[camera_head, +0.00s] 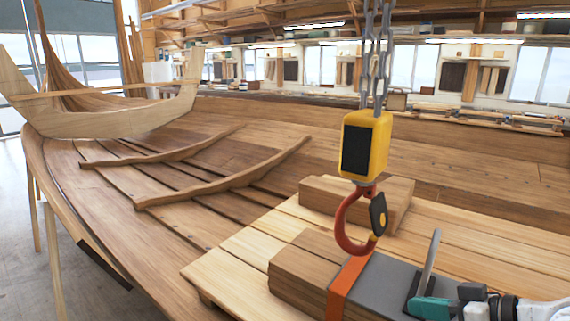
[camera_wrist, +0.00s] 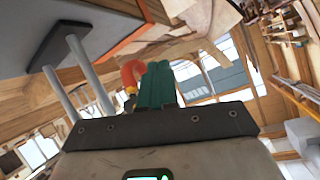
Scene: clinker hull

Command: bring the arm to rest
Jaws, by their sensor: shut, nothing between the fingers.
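My gripper (camera_head: 428,308) is at the lower right of the head view, low beside a grey block (camera_head: 375,287) with a pale upright bar (camera_head: 431,258) on it. In the wrist view its teal fingers (camera_wrist: 156,84) are pressed together with nothing between them. The grey block also shows in the wrist view (camera_wrist: 62,28), upper left, with two pale rods standing out from it. The rods pass to the left of the fingers. I cannot tell if the gripper touches the block or bar.
A red hook (camera_head: 342,222) under a yellow hoist block (camera_head: 366,146) hangs on chains near the grey block. An orange strap (camera_head: 347,287) crosses timber (camera_head: 300,270) on a pale plank platform (camera_head: 235,265). The wooden hull (camera_head: 120,215) spreads left. Open floor (camera_head: 105,290) lies at lower left.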

